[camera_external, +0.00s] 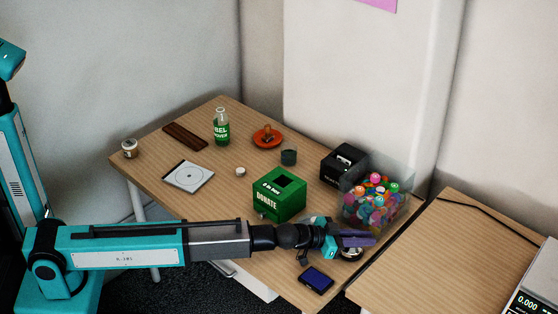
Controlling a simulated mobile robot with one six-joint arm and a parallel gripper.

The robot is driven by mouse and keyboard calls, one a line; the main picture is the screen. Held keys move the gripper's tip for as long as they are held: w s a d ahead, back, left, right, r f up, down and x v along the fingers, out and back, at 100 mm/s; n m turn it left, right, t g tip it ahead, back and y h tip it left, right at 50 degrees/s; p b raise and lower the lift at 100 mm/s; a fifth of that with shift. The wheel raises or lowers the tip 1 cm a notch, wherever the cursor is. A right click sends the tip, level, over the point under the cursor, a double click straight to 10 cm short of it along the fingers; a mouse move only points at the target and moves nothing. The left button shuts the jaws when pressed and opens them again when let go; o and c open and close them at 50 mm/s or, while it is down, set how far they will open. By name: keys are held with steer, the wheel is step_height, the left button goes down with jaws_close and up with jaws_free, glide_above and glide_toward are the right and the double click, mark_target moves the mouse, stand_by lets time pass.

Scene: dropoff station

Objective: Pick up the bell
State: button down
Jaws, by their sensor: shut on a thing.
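My gripper (358,241) is at the right end of my outstretched arm, low over the front right part of the wooden table (215,190). Its purple fingers are shut on a small, rounded, silvery thing with a dark base, which looks like the bell (350,254). The fingers hide the upper part of the bell. I cannot tell whether the bell touches the table or is lifted off it.
A clear bin of colourful balls (374,204) stands just behind my gripper. A green donation box (279,194) is to the left, and a black box (343,163) is farther back. A dark blue-screened device (316,279) lies near the front edge. A second table (450,250) is at right.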

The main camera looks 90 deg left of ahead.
step_height(320, 180, up, 3)
steer(key=shift+s+r, duration=0.1)
steer(key=shift+r, duration=0.1)
steer(key=f+v, duration=0.1)
steer(key=v, duration=0.7)
steer(key=s+f+v, duration=0.1)
steer(key=v, duration=0.3)
steer(key=shift+s+a+f, duration=0.2)
steer(key=shift+s+a, duration=0.05)
steer(key=shift+s, duration=0.1)
steer(key=shift+f+b, duration=0.2)
steer(key=shift+b, duration=0.9)
steer(key=b, duration=0.5)
steer(key=shift+s+a+b, duration=0.1)
steer(key=shift+s+b, duration=0.05)
steer(key=shift+b, duration=0.2)
steer(key=b+v, duration=0.1)
steer(key=b, duration=0.8)
steer(key=shift+s, duration=0.4)
steer(key=shift+s+d+r+b, duration=0.2)
steer(key=shift+s+b, duration=0.15)
steer(key=shift+b, duration=0.4)
